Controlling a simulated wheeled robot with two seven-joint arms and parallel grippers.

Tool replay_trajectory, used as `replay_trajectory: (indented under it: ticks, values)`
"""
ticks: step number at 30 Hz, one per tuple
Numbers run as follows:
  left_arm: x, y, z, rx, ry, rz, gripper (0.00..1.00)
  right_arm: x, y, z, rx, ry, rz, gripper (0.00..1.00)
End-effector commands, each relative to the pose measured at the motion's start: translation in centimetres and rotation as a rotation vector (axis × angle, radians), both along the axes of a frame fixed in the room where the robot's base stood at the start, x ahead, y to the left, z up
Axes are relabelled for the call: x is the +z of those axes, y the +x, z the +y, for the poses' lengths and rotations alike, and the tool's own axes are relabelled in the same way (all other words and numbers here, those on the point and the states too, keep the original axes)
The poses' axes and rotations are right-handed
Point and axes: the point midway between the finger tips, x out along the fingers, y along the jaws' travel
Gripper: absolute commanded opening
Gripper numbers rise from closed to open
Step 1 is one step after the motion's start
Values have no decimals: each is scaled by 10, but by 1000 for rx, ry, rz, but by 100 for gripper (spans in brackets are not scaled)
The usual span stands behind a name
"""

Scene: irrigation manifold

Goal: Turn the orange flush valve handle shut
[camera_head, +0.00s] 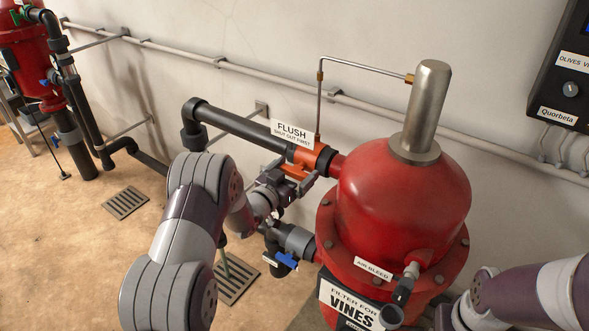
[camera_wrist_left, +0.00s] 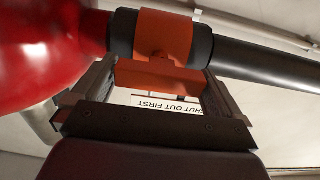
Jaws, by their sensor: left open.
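The orange flush valve (camera_head: 316,157) sits on the dark pipe that joins the red filter tank, under a sign reading "FLUSH SHUT OUT FIRST". Its orange handle (camera_head: 292,170) is partly hidden by my left gripper (camera_head: 294,181). In the left wrist view the valve body (camera_wrist_left: 165,35) is at the top, and the handle (camera_wrist_left: 158,76) lies between the two fingers. My left gripper is open around the handle, with a finger close to each end; I cannot tell whether either touches. My right arm shows at the lower right, with its gripper out of view.
The red filter tank (camera_head: 400,205) stands right of the valve, with an air bleed valve (camera_head: 405,284) low in front. A blue-handled valve (camera_head: 286,260) is below my left gripper. The wall (camera_head: 240,45) is close behind the pipe. Open floor (camera_head: 70,245) lies at left.

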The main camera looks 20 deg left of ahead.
Motion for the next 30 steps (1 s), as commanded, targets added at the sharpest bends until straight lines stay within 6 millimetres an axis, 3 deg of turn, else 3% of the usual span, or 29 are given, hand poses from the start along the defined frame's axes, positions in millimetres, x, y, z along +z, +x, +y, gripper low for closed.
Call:
replay_trajectory:
  ticks: [6, 10, 20, 30]
  values:
    - [0, 0, 0, 0, 0, 1, 100, 0, 0, 0, 0, 0, 0, 43]
    - [0, 0, 0, 0, 0, 1, 63, 0, 0, 0, 0, 0, 0, 43]
    - [-3, 0, 0, -1, 34, -11, 64, -9, 0, 0, 0, 0, 0, 43]
    - [-8, 0, -2, -1, 247, -91, 64, -52, 0, 0, 0, 0, 0, 43]
